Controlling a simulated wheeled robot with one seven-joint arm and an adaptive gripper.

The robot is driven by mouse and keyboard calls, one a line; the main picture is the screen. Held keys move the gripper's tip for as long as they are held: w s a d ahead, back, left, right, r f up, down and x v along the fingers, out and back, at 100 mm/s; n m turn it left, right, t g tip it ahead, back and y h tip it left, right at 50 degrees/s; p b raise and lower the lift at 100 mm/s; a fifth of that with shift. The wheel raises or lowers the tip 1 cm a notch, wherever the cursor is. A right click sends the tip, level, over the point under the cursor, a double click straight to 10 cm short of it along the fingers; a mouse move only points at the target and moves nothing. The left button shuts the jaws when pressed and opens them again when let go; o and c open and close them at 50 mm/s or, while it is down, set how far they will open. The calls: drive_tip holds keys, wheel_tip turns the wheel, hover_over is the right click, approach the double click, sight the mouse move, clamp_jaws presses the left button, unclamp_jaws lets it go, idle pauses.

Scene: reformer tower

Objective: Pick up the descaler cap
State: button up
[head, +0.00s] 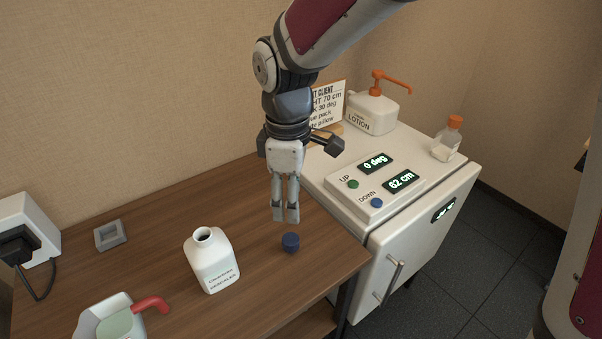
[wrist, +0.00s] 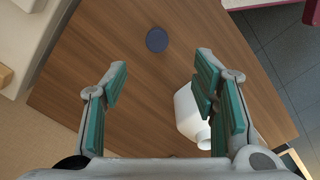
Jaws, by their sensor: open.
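The descaler cap (head: 290,242) is a small dark blue cap lying on the wooden table, right of the white descaler bottle. In the wrist view the cap (wrist: 157,39) shows as a dark disc beyond the fingertips, between their lines. My gripper (head: 286,214) points down above the table, just above and behind the cap in the head view. In the wrist view its two green-padded fingers (wrist: 160,88) stand apart with nothing between them. The descaler bottle (head: 212,262) stands upright with its mouth open. It also shows beside the right finger in the wrist view (wrist: 188,112).
A white cabinet (head: 405,245) with a control panel, a lotion pump bottle (head: 372,112) and an orange-capped bottle (head: 447,140) stands right of the table (head: 160,210). A jug with a red handle (head: 112,318) is at front left. Wood around the cap is clear.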

drive_tip(key=b, duration=0.1)
hover_over(290, 238)
drive_tip(key=f, duration=0.7)
drive_tip(key=shift+s+d+f, duration=0.2)
drive_tip(key=shift+f, duration=0.2)
drive_tip(key=shift+w+a+f+b, duration=0.1)
drive_tip(key=shift+f+b, duration=0.2)
drive_tip(key=shift+f, duration=1.25)
drive_tip(key=shift+w+a+f+b, duration=0.1)
drive_tip(key=shift+f+b, duration=0.15)
drive_tip(key=shift+f, duration=1.25)
drive_tip(key=c, duration=0.9)
